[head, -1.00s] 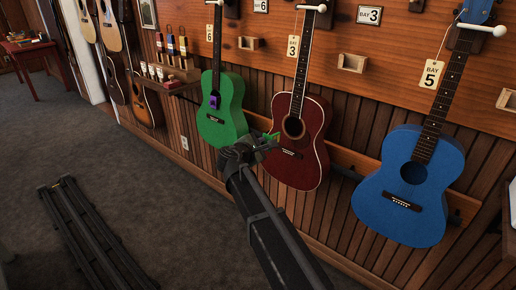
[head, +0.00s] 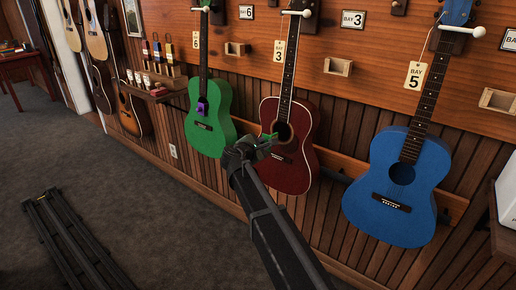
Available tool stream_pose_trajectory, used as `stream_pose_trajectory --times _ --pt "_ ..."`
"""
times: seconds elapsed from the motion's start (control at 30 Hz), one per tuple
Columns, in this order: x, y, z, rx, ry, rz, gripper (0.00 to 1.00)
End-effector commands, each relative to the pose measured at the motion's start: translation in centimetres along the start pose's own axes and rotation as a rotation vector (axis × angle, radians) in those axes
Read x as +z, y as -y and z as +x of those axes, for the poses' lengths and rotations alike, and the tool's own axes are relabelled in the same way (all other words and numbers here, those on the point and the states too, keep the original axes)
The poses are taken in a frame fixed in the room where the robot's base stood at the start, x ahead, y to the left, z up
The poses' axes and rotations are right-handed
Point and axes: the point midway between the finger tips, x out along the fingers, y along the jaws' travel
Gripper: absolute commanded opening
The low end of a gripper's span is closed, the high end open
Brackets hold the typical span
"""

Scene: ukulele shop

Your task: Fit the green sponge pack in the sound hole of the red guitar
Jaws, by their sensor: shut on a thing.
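The red guitar (head: 294,178) hangs on the wall under the tag numbered 3, between the green and blue guitars. Its dark sound hole (head: 283,132) is partly visible. My gripper (head: 262,143) is in front of the red guitar's left side, below and left of the sound hole. It is shut on the green sponge pack (head: 266,139), of which only a small part shows. The pack looks close to the hole in the picture, but I cannot tell its distance from the guitar's face.
The green guitar (head: 209,125) has a purple thing (head: 202,107) at its sound hole. The blue guitar (head: 390,220) hangs at right. A small shelf (head: 160,93) with bottles and cups is at left. Empty wooden boxes (head: 338,67) are on the wall. The grey carpet (head: 130,200) is clear at centre left.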

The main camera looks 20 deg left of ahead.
Motion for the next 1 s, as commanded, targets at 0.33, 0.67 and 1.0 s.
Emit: stream_pose_trajectory --times 0.33,0.67,1.0 --pt "0.3 0.0 2.3 -0.001 0.001 0.000 0.00" --pt "0.6 0.0 4.5 -0.001 0.001 0.001 0.00" --pt "0.9 0.0 6.6 0.000 0.000 0.001 0.00"
